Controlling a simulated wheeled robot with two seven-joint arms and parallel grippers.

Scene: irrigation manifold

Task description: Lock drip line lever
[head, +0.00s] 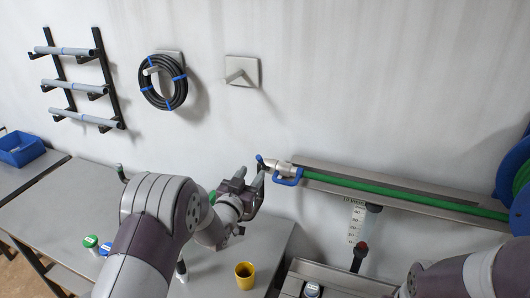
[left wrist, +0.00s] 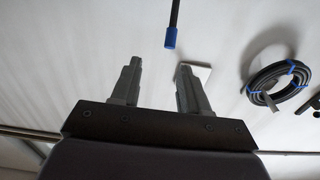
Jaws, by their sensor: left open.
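A silver valve fitting (head: 281,169) sits at the left end of a green hose (head: 400,193) along the wall rail. A blue looped handle (head: 289,181) hangs under the fitting, and a short dark piece with a blue end (head: 260,160) sticks out at its left. My left gripper (head: 253,178) is open and empty, just left of the blue handle in the head view. In the left wrist view its two fingers (left wrist: 160,70) stand apart. A dark rod with a blue tip (left wrist: 170,38) shows beyond them, apart from both. My right gripper is out of view.
A grey bench (head: 60,215) lies below with a yellow cup (head: 245,275) and green-capped and blue-capped items. A coiled black hose (head: 181,92) and a wall plate (head: 242,71) hang behind. A blue reel (head: 515,180) stands at far right.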

